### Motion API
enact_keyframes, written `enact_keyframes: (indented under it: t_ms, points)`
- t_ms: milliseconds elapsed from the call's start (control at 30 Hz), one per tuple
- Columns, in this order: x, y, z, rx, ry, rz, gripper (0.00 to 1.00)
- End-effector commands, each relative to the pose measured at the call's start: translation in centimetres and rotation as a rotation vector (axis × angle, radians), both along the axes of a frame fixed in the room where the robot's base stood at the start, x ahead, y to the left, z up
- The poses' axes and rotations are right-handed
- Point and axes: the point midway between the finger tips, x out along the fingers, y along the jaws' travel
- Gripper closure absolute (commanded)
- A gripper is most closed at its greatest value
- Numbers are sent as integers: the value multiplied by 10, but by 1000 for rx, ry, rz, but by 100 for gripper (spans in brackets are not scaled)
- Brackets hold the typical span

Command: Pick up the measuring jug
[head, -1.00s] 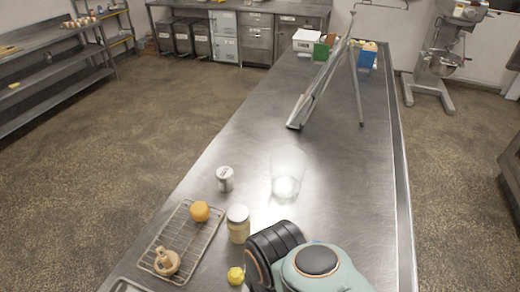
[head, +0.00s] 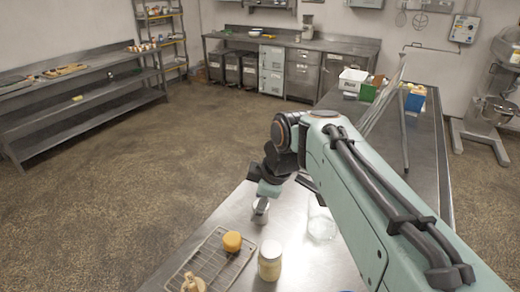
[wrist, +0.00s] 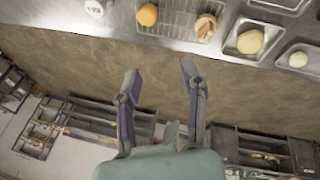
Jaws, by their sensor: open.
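The measuring jug (head: 321,222) looks like a clear, see-through vessel standing upright on the steel table, partly behind my arm in the head view. I cannot make out its handle or markings. I cannot pick it out in the wrist view. My gripper (head: 264,188) is to the left of the jug, apart from it, near the table's left edge. In the wrist view my gripper (wrist: 160,72) is open and empty, its two fingers spread over the floor beyond the table edge.
A jar with a pale lid (head: 270,262) and a wire rack (head: 207,249) with an orange round item (head: 232,241) are nearer. A folded metal stand (head: 383,97) is farther back. Metal trays (wrist: 228,46) show in the wrist view.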

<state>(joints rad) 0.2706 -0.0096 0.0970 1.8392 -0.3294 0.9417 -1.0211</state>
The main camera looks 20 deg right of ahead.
Motion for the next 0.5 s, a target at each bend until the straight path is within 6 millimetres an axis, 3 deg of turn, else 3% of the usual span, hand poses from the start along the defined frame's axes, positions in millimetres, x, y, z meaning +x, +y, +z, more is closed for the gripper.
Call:
enact_keyframes:
  t_ms: [33, 100, 200, 333, 400, 500]
  points:
    - [28, -24, -10, 4, -3, 8, 59]
    - [60, -59, -28, 19, -10, 11, 59]
    - [86, -116, -66, 69, 4, -45, 59]
    - [87, -178, -122, 153, 57, -166, 59]
    - [76, -200, -149, 194, 95, -222, 59]
    - [60, -219, -174, 233, 132, -279, 59]
